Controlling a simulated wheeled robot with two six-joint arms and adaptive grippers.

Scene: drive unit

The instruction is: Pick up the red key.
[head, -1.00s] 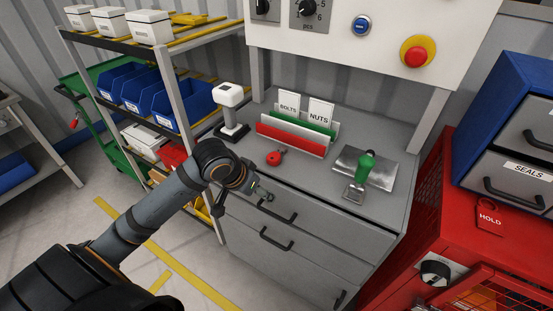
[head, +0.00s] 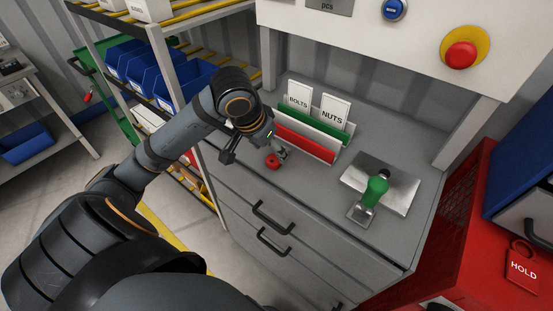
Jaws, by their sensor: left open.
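A small red object (head: 272,162), which I take to be the red key, lies on the grey worktop (head: 318,178) near its front left edge. My left gripper (head: 279,153) is open, pointing down right over the red object. Its fingers partly overlap the object in the picture, and I cannot tell whether they touch it. My right gripper is not in view.
A card holder with a red front (head: 305,144) stands just behind the gripper, with BOLTS and NUTS cards. A green-handled tool (head: 375,190) sits on a metal plate to the right. Drawer handles (head: 272,217) stick out below. A shelf with blue bins (head: 185,82) stands left.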

